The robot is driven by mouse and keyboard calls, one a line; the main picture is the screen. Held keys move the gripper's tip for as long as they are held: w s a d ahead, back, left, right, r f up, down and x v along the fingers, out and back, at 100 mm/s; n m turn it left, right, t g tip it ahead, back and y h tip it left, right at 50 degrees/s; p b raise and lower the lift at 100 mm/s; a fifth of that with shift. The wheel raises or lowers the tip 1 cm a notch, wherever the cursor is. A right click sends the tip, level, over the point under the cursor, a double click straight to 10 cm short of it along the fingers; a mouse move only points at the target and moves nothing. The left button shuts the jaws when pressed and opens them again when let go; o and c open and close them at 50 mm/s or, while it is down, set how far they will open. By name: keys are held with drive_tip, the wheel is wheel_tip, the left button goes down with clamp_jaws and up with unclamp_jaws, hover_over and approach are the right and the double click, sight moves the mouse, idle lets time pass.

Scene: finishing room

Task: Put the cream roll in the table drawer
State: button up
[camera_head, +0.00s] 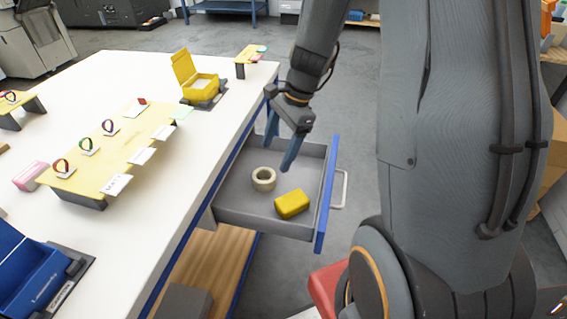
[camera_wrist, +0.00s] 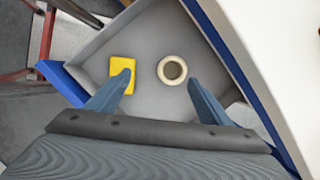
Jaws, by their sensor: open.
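The cream roll (camera_head: 264,179) lies flat on the floor of the open table drawer (camera_head: 234,206), hole upward. In the wrist view the cream roll (camera_wrist: 172,70) sits just beyond and between my fingertips, touching neither as far as I can see. A yellow block (camera_head: 292,204) lies in the drawer beside it, toward the drawer front; the wrist view also shows the yellow block (camera_wrist: 122,73), partly covered by my left finger. My gripper (camera_head: 280,152) is open and empty above the drawer, and its spread fingers show in the wrist view (camera_wrist: 160,82).
The white table (camera_head: 160,62) holds a yellow open box (camera_head: 198,86), a blue open box (camera_head: 28,272) and a yellow display board (camera_head: 105,160) with coloured rings. The blue drawer front (camera_head: 327,195) with its handle stands out from the table. Grey floor lies behind the drawer.

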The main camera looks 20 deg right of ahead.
drive_tip(key=s+a+r+n+h, duration=0.1)
drive_tip(key=s+r+n, duration=0.1)
drive_tip(key=s+n, duration=0.5)
drive_tip(key=s+a+r+n+h, duration=0.1)
drive_tip(key=s+r+n+h, duration=0.1)
drive_tip(key=s+n, duration=0.4)
drive_tip(key=n, duration=0.3)
drive_tip(key=shift+s+r+n+h, duration=0.25)
drive_tip(key=shift+s+n+h, duration=0.05)
drive_tip(key=shift+s, duration=0.05)
drive_tip(key=shift+c, duration=0.3)
